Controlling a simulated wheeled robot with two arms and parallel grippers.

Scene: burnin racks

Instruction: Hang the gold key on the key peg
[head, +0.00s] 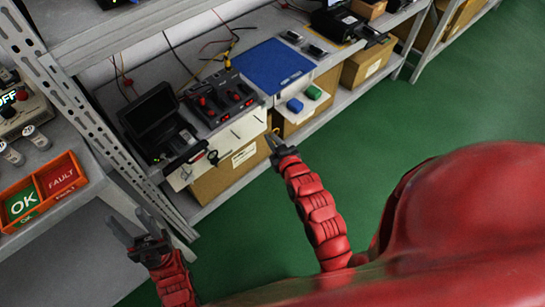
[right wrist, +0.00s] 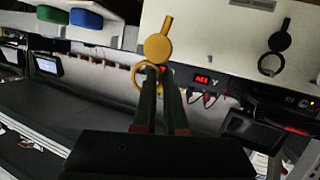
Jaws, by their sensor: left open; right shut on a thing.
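My right gripper (head: 275,147) is shut on the gold key (right wrist: 158,46), in front of the shelf's white front panel (head: 239,131). In the right wrist view, the key's ring is at my fingertips and its round head extends beyond them. I cannot tell whether it touches the panel. A black key (head: 212,157) of similar shape is at the panel, to the left of my right gripper; it also shows in the right wrist view (right wrist: 279,43). My left gripper (head: 128,222) is open and empty, at the lower left.
A black case (head: 153,117) and a dark unit with red switches (head: 222,97) stand on the shelf beside a blue mat (head: 272,66). Blue (head: 294,105) and green (head: 313,92) blocks sit at its front. An OK/FAULT tray (head: 70,205) is left. Green floor is clear.

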